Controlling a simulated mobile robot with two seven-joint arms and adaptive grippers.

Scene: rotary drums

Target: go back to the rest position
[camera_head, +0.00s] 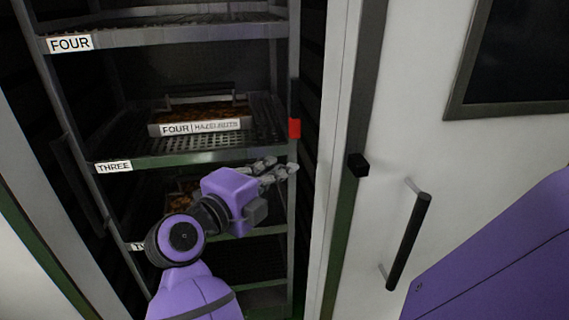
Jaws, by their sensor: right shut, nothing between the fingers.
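My right gripper (279,171) is purple and grey and reaches up from the bottom of the head view. Its fingers are shut and hold nothing. It is in front of the shelf rack, just below the front edge of the shelf labelled THREE (113,167), near the rack's right post. I cannot tell whether it touches the rack. My left gripper is not in view.
A tray (200,127) labelled FOUR HAZELNUTS sits on shelf THREE. Shelf FOUR (180,33) is above it. Another tray's contents (181,201) show partly behind my arm. A white door with a black handle (408,241) stands open-looking at right. A red block (294,128) is on the post.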

